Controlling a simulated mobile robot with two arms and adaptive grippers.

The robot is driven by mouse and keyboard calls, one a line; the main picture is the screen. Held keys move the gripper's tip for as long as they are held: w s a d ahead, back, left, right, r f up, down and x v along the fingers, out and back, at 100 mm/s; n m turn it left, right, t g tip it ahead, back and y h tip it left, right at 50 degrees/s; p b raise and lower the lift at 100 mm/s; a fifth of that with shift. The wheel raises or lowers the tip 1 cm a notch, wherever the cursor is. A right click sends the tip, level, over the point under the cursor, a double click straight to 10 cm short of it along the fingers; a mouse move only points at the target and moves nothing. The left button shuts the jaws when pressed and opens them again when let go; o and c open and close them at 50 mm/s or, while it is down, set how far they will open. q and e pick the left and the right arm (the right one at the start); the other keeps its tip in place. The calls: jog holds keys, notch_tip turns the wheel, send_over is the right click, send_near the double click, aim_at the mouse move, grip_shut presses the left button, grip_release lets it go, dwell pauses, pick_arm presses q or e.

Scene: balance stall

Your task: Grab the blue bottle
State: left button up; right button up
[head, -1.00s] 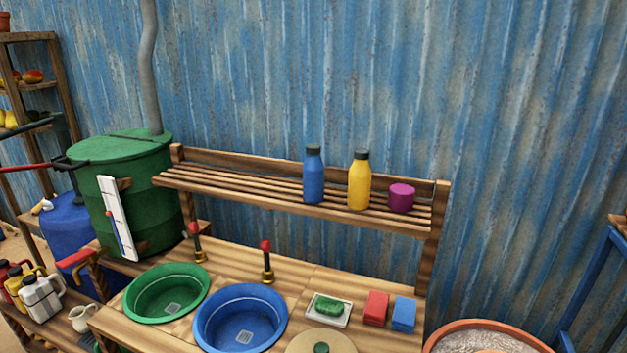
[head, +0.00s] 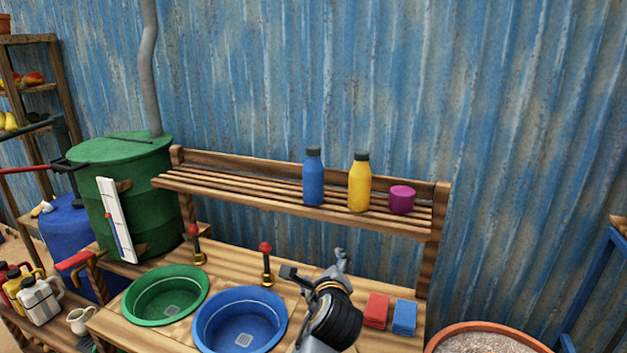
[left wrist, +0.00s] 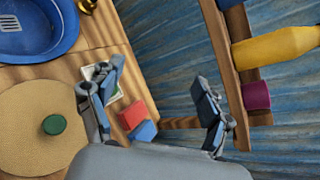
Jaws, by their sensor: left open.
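The blue bottle (head: 313,180) with a dark cap stands upright on the slatted wooden shelf (head: 250,194), left of a yellow bottle (head: 359,185) and a magenta cup (head: 402,199). My left gripper (head: 315,265) is open and empty, below and in front of the shelf, apart from the blue bottle. In the left wrist view the gripper's spread fingers (left wrist: 158,78) have nothing between them. The yellow bottle (left wrist: 280,47) and magenta cup (left wrist: 256,96) show there at the right; the blue bottle is not clearly seen. My right gripper is not in view.
Below the shelf, the counter holds a green basin (head: 140,300), a blue basin (head: 205,335), two red-topped taps (head: 266,262), and red (head: 376,311) and blue blocks (head: 404,317). A corrugated wall (head: 480,120) stands behind. The shelf left of the blue bottle is bare.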

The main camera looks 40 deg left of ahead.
aim_at(316, 174)
pick_arm(q)
jog(key=w+a+r+m+t+y, duration=0.1)
jog(key=w+a+r+m+y, duration=0.15)
jog(key=r, duration=0.55)
jog(key=w+a+r+m+y, duration=0.1)
jog(key=w+r+m+y, duration=0.2)
jog(key=r, duration=0.4)
jog(key=shift+m+h, duration=0.45)
jog(key=shift+m, duration=0.1)
jog(key=x, duration=0.2)
jog(key=p+x, duration=0.1)
jog(key=x, duration=0.5)
jog(key=shift+s+a+r, duration=0.1)
jog(key=shift+s+r, duration=0.1)
jog(key=shift+r, duration=0.1)
jog(key=shift+w+f+p+x, duration=0.1)
jog(key=shift+p+x, duration=0.45)
jog(key=shift+x, duration=0.95)
jog(key=shift+w+f+p+x, duration=0.1)
jog(key=shift+p+x, duration=0.45)
jog(key=shift+x, duration=1)
jog(key=shift+d, duration=0.3)
jog(key=c, duration=1.5)
